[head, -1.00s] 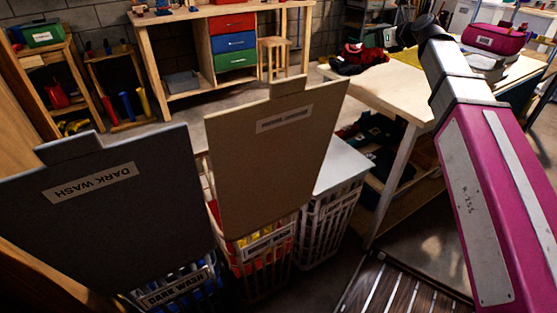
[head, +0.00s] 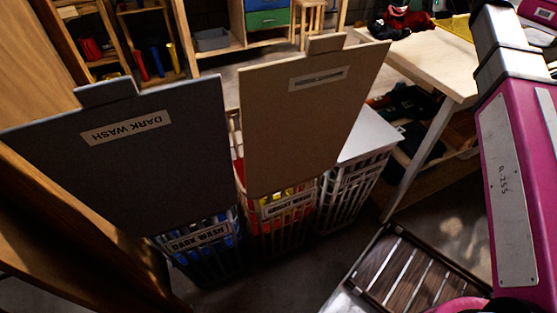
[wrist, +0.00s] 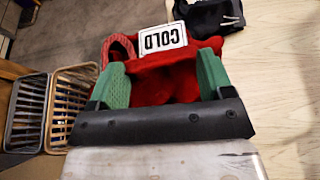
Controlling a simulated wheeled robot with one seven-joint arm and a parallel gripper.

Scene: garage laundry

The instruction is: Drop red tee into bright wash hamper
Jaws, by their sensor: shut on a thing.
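The red tee (wrist: 180,80) is bunched between the green fingers of my gripper (wrist: 164,82) in the wrist view, with a white "COLD" tag (wrist: 163,38) upside down on it. My gripper is shut on the tee, over the pale table. In the head view red cloth (head: 410,18) shows at the table's far edge; my fingers are not clear there. The bright wash hamper (head: 284,229) is the middle one, with red and yellow cloth inside. Its tan lid (head: 300,125) stands raised and hides much of its opening from the head camera.
The dark wash hamper (head: 209,262), grey lid (head: 140,150) raised, stands left of it. A third white hamper (head: 345,195) with its lid shut stands at the right. The wooden table (head: 435,65) is behind. A dark garment (wrist: 208,14) lies near the tee.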

